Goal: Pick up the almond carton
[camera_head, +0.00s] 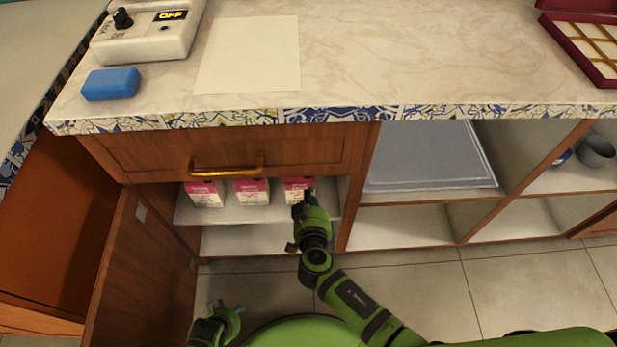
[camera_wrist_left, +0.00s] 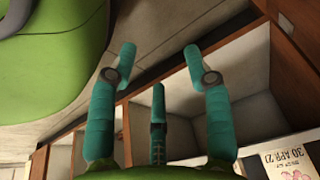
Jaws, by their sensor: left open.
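Three pink-and-white cartons stand on the upper shelf under the drawer: a left one (camera_head: 205,193), a middle one (camera_head: 252,192) and a right one (camera_head: 298,185). Their labels are too small to tell which is almond. My right gripper (camera_head: 302,210) is in front of the right carton and partly covers it; whether it touches the carton or is open cannot be told. My left gripper (camera_head: 228,309) is low in front of the cabinet, apart from the cartons. In the left wrist view its fingers (camera_wrist_left: 160,68) are spread and empty. A printed carton (camera_wrist_left: 288,160) shows there at the lower right.
The open cabinet door (camera_head: 145,265) stands left of the shelf. A drawer with a brass handle (camera_head: 227,170) is above the cartons. A blue sponge (camera_head: 111,83) and a white device (camera_head: 147,32) are on the counter. Open cubbies hold a grey tray (camera_head: 425,155) and a grey cup (camera_head: 596,150).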

